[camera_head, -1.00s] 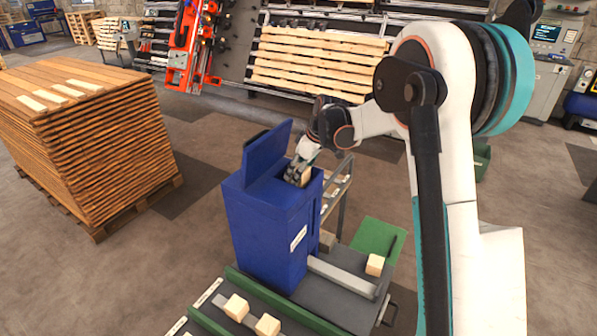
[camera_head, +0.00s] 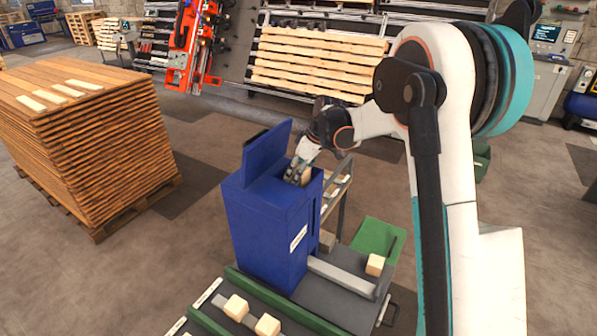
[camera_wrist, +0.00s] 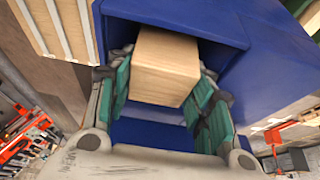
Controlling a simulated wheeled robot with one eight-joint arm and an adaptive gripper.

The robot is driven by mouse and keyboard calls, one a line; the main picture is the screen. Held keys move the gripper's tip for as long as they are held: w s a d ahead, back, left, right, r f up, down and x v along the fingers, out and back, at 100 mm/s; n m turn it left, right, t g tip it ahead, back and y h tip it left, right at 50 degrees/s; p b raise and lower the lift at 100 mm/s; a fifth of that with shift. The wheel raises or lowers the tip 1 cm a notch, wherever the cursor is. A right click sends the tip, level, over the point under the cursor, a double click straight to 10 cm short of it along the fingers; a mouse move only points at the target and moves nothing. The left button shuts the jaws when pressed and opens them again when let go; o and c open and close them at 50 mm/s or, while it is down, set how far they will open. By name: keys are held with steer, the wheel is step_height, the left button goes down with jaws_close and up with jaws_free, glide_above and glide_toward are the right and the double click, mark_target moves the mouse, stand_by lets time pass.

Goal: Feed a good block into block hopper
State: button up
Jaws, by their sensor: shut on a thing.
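The block hopper (camera_head: 262,235) is a tall blue box on the bench, its lid (camera_head: 266,158) tilted up. My gripper (camera_head: 299,173) is at the hopper's open top. In the wrist view my gripper (camera_wrist: 166,92) is shut on a pale wooden block (camera_wrist: 165,66), with the teal finger pads on either side of it. The block is in the blue opening (camera_wrist: 212,52); how deep it sits is hard to tell. Other blocks lie on the bench: one at left (camera_head: 236,307), one in front (camera_head: 267,325) and one at right (camera_head: 375,265).
A green tray (camera_head: 377,238) is at the bench's right, and a green rail (camera_head: 285,308) runs along its front. A big stack of brown boards (camera_head: 95,140) stands on a pallet at left. Open floor lies between the stack and the hopper.

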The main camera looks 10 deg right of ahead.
steer(key=shift+f, duration=0.35)
steer(key=o, duration=1.1)
steer(key=shift+o, duration=0.2)
steer(key=shift+r, duration=0.1)
steer(key=v, duration=1.1)
steer(key=shift+r, duration=0.35)
steer(key=shift+s+d, duration=0.1)
steer(key=shift+s, duration=0.05)
